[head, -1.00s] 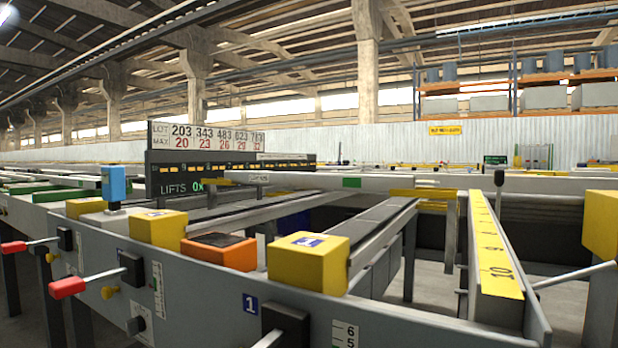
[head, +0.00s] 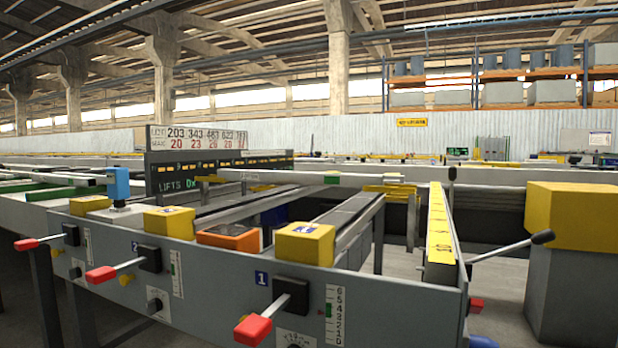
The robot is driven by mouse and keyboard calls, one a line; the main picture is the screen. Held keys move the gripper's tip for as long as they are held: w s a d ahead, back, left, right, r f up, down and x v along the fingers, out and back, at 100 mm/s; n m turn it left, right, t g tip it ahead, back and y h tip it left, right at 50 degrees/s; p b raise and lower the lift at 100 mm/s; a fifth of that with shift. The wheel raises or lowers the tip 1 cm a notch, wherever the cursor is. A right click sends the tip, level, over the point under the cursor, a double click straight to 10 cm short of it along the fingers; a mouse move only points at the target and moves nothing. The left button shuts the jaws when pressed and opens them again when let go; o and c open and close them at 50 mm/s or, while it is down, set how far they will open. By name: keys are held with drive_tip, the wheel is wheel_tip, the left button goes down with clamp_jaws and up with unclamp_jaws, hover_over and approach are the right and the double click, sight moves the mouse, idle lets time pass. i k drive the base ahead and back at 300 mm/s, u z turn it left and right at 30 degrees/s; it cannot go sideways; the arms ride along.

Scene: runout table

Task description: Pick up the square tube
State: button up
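My gripper is not in view. I cannot single out a square tube with certainty. A long light-grey bar (head: 290,178) runs across the runout table behind the yellow blocks, but I cannot tell whether it is a loose tube or part of the table. The table's grey front panel (head: 220,275) fills the lower left and middle. Sloping grey rails with dark tops (head: 345,222) run back from it.
Levers with red grips (head: 252,330) stick out from the panel. Yellow blocks (head: 305,244) and an orange box (head: 228,236) sit on its top edge. A numbered yellow scale (head: 440,225) is at the right end. A yellow-topped grey pedestal (head: 570,285) stands farther right, with floor between.

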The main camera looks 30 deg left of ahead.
sight(358, 180)
drive_tip(key=z, duration=0.6)
drive_tip(key=i, duration=0.65)
drive_tip(key=u, duration=2)
drive_tip(key=i, duration=0.5)
drive_tip(key=u, duration=0.2)
